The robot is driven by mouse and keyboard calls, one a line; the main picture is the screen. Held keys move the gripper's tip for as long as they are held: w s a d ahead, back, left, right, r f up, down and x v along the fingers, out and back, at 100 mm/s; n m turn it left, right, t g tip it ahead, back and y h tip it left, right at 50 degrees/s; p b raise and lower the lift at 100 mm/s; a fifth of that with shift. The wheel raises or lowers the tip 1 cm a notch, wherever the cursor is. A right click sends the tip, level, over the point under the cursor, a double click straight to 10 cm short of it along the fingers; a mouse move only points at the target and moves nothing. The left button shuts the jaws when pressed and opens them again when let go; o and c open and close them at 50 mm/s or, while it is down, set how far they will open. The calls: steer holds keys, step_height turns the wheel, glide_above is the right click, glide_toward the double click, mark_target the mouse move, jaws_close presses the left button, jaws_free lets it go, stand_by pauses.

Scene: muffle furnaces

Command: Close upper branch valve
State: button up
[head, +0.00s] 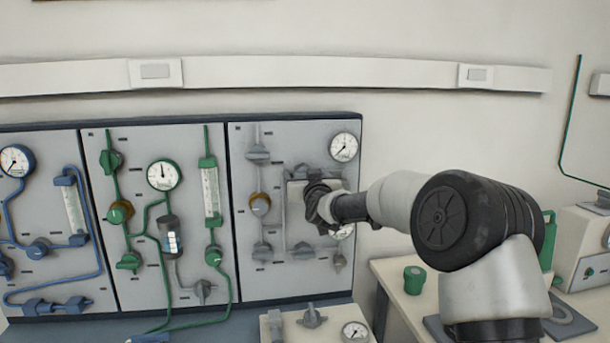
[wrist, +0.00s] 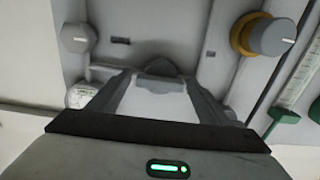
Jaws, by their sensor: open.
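The right panel (head: 300,285) carries grey pipes and several grey valves. My gripper (head: 325,205) is in front of its middle right part and hides some of the piping there. In the wrist view my gripper (wrist: 158,80) is open, with one finger on each side of a grey valve handle (wrist: 160,68). No contact between fingers and handle is clear. Which branch valve this is, I cannot tell. A grey valve (head: 302,250) shows below my gripper in the head view, and another grey valve (head: 258,153) is at the panel's upper left.
A yellow-ringed knob (head: 260,203) is left of my gripper; it also shows at right in the wrist view (wrist: 262,36). A round gauge (head: 344,147) is above and a grey knob (head: 340,262) lower right. The middle panel (head: 140,285) has green piping.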

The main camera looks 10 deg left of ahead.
steer(key=shift+w, duration=0.1)
steer(key=c, duration=1)
steer(key=shift+c, duration=0.2)
steer(key=shift+a+n, duration=0.1)
steer(key=shift+n, duration=0.3)
steer(key=n+b, duration=0.2)
steer(key=n, duration=0.1)
steer(key=shift+f+n, duration=0.1)
steer(key=shift+n, duration=0.3)
steer(key=n+b, duration=0.3)
steer(key=n, duration=0.1)
steer(key=shift+a+f+n, duration=0.1)
steer(key=shift+n, duration=0.2)
steer(key=n+b, duration=0.4)
steer(key=n, duration=0.1)
steer(key=shift+f, duration=0.1)
steer(key=shift+n+b, duration=1.25)
steer(key=shift+n, duration=0.55)
